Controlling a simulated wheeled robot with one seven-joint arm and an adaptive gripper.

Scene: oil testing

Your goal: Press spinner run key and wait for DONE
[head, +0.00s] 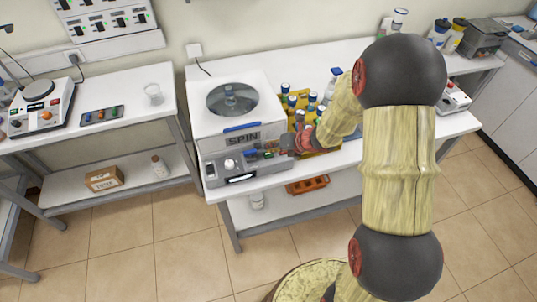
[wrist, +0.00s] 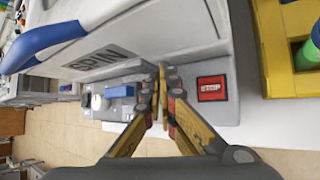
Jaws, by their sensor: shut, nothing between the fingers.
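The spinner (head: 212,130) is a white box with a round window in its closed-looking lid and a SPIN label; its label side also shows in the wrist view (wrist: 185,30). A grey front panel carries a knob (head: 229,165), a blue key (wrist: 122,92) and a red STOP key (wrist: 212,88). My gripper (wrist: 163,78) is shut and empty, its tips at the panel between the blue key and the STOP key. The run key is not clearly seen; the fingers cover that part of the panel. Contact cannot be told. The small display (head: 241,178) is too small to read.
A yellow rack (head: 322,136) with several capped bottles stands close right of the spinner; its edge shows in the wrist view (wrist: 275,80). An orange block (head: 307,185) lies on the shelf below. A left bench (head: 130,82) holds a hotplate-like device and a beaker.

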